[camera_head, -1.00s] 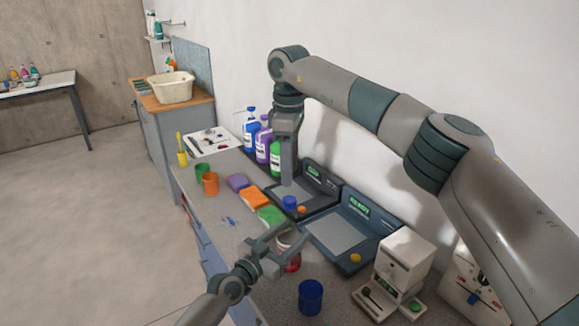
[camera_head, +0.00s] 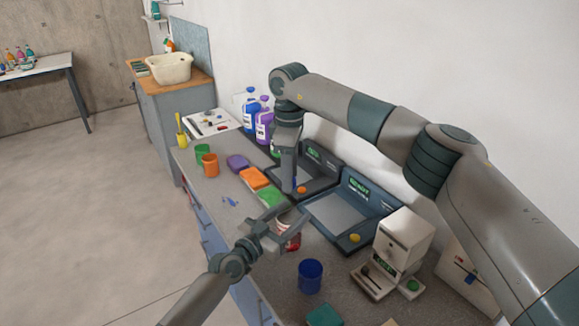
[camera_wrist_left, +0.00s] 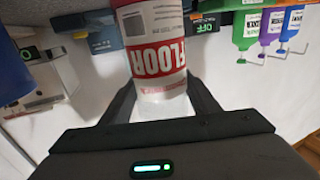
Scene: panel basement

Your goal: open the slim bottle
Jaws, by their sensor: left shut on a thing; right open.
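A white bottle with a red band and the word FLOOR (camera_wrist_left: 160,60) is between the fingers of my left gripper (camera_wrist_left: 160,115) in the left wrist view. In the head view, this bottle (camera_head: 292,239) shows partly beside the left gripper (camera_head: 272,222), over the counter in front of the right-hand grey device. I cannot tell whether its cap is on. My right gripper (camera_head: 288,186) is open and points down over the left-hand device, behind and above the bottle. The space between its fingertips is hard to make out.
A blue cup (camera_head: 310,277) and a white dispenser (camera_head: 398,243) stand at the near right. The right-hand device (camera_head: 338,222) reads READY. Orange (camera_head: 254,178) and green (camera_head: 272,199) sponges lie to the left. Blue and purple jugs (camera_head: 263,125) stand by the wall.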

